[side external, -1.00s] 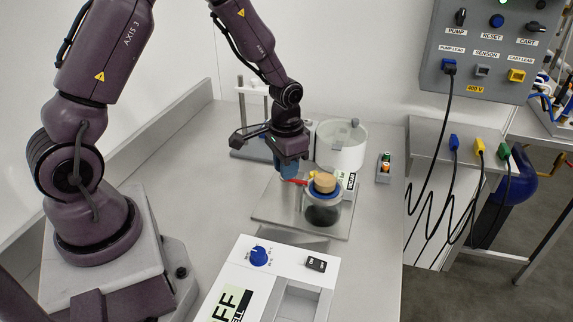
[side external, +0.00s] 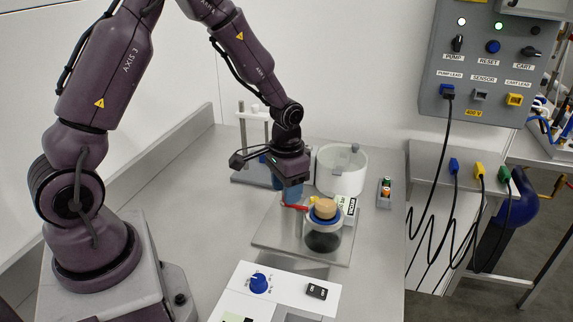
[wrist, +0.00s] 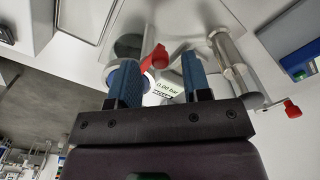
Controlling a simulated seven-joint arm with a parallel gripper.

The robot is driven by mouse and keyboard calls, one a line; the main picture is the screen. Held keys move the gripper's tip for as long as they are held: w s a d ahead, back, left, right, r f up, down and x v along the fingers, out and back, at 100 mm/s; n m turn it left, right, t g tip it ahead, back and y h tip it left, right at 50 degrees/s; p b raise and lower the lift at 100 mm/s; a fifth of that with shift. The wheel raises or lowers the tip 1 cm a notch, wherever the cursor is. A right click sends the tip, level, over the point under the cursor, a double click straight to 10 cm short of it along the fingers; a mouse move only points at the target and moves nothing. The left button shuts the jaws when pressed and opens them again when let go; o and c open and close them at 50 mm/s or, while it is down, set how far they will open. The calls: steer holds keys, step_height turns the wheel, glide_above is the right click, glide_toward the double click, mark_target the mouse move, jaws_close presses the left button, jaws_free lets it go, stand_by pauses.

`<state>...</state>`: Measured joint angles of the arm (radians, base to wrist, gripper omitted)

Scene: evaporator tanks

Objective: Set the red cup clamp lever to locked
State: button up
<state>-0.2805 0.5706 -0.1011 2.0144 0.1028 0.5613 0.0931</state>
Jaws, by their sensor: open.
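The red lever (side external: 296,207) sits beside the glass cup (side external: 322,240), which has a blue ring and a tan stopper (side external: 325,208). My gripper (side external: 290,195) is above and just left of the cup, pointing down, with its fingertips close to the lever. In the wrist view, my gripper (wrist: 162,80) is open with its two blue fingers apart. The red lever (wrist: 155,58) shows in the gap between them, nearer the left finger. Nothing is held. I cannot tell whether a finger touches the lever.
A second red handle (wrist: 292,108) on a metal rod is at the right in the wrist view. A white tank (side external: 341,172) stands behind the cup. A white unit with a blue knob (side external: 259,283) is in front. Bench at left is clear.

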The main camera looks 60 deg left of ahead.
step_height(320, 180, up, 12)
stand_by(0.3)
steer(key=shift+f, duration=0.1)
steer(key=s+d+r+t, duration=0.2)
steer(key=s+r, duration=0.3)
steer(key=s, duration=0.3)
steer(key=s+d+r+t, duration=0.3)
steer(key=s+d+r, duration=0.2)
steer(key=s, duration=0.3)
steer(key=shift+s+r+t, duration=0.2)
steer(key=shift+r+t, duration=0.1)
steer(key=shift+r, duration=0.5)
stand_by(1.8)
